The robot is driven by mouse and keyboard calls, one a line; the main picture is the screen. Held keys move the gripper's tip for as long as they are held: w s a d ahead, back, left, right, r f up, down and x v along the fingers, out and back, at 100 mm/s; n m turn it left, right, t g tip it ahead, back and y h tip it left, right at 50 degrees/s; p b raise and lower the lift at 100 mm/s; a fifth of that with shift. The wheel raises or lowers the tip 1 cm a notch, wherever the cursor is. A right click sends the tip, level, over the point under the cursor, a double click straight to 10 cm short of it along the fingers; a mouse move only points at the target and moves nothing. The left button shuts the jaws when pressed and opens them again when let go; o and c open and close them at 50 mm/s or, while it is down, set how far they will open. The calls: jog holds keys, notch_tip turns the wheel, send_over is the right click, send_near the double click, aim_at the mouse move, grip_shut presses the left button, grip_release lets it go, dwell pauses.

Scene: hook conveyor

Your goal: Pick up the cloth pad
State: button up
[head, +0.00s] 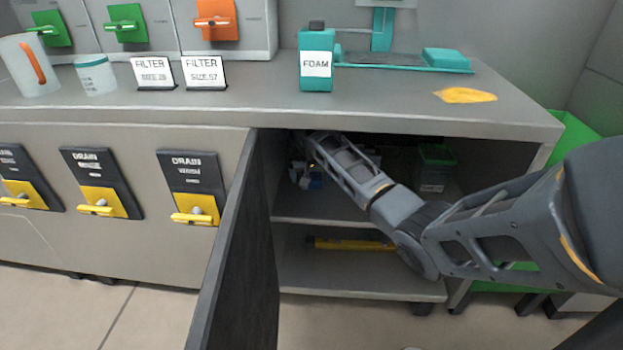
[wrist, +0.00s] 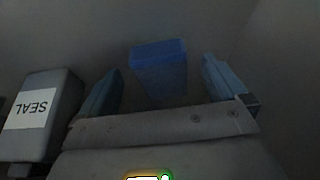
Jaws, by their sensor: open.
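A blue, block-shaped thing (wrist: 160,78) stands upright inside the dim cabinet in the wrist view. It may be the cloth pad, but its material cannot be made out. My gripper (wrist: 162,66) is open, with one blue-grey finger on each side of this blue thing. Gaps show between it and both fingers, and how deep it sits between them is hard to tell. In the head view my gripper (head: 305,174) is at the back left of the upper shelf, partly hidden by my arm and the dark.
A dark box labelled SEAL (wrist: 40,112) stands close left of my gripper in the wrist view. The cabinet door (head: 240,250) hangs open at left. A green-topped container (head: 434,168) stands right on the upper shelf. A flat yellow piece (head: 465,95) lies on the counter (head: 400,108).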

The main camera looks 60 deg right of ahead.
jog(key=d, duration=0.1)
jog(key=w+d+b, duration=0.1)
jog(key=d, duration=0.1)
jog(key=shift+w+d+f+b, duration=0.1)
jog(key=shift+w+d+b, duration=0.05)
jog(key=shift+w+b, duration=0.2)
jog(key=shift+w+d+f, duration=0.1)
jog(key=shift+d+f, duration=0.1)
jog(key=shift+d, duration=0.05)
jog(key=shift+f+b, duration=0.25)
jog(key=shift+b, duration=0.05)
jog(key=shift+f, duration=0.25)
jog(key=shift+c, duration=0.5)
jog(key=c, duration=1)
jog(key=shift+d+r, duration=0.1)
jog(key=shift+r, duration=0.1)
jog(key=shift+w+r+p, duration=0.1)
jog(key=shift+r+p, duration=0.65)
jog(key=shift+p, duration=0.05)
